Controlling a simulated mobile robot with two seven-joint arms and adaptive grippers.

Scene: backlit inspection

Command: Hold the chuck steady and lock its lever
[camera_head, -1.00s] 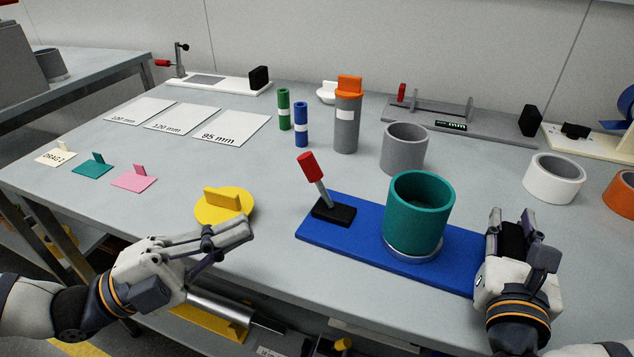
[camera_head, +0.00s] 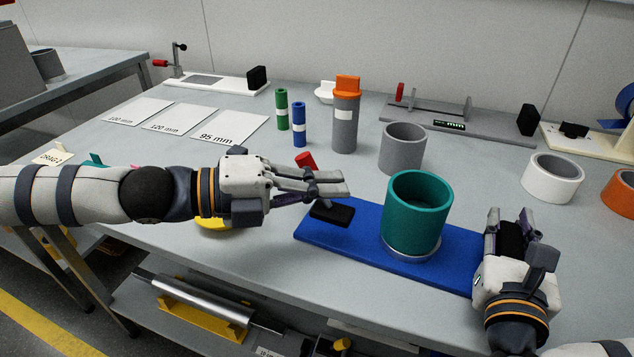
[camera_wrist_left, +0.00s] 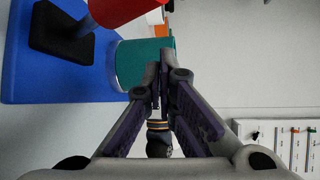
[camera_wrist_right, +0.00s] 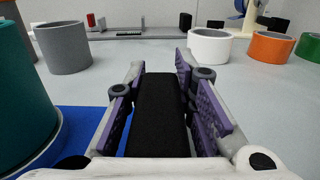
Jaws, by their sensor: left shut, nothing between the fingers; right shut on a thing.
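The chuck has a blue base plate (camera_head: 350,240) with a teal ring (camera_head: 415,215) seated on a round grey seat. Its lever has a red handle (camera_head: 305,161) and a black foot (camera_head: 332,213) at the plate's left end; my left gripper partly hides the lever. My left gripper (camera_head: 345,184) is shut and empty, close to the lever in the head view. In the left wrist view the red handle (camera_wrist_left: 118,8) stands left of the fingers. My right gripper (camera_head: 511,220) is shut on a black block (camera_wrist_right: 160,115) at the plate's right end.
Behind the chuck stand a grey ring (camera_head: 402,150) and a grey bottle with an orange cap (camera_head: 345,120). A white ring (camera_head: 553,180) is at the right. A yellow disc (camera_head: 213,222) lies partly hidden under my left arm. Blue and green cylinders stand mid-table.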

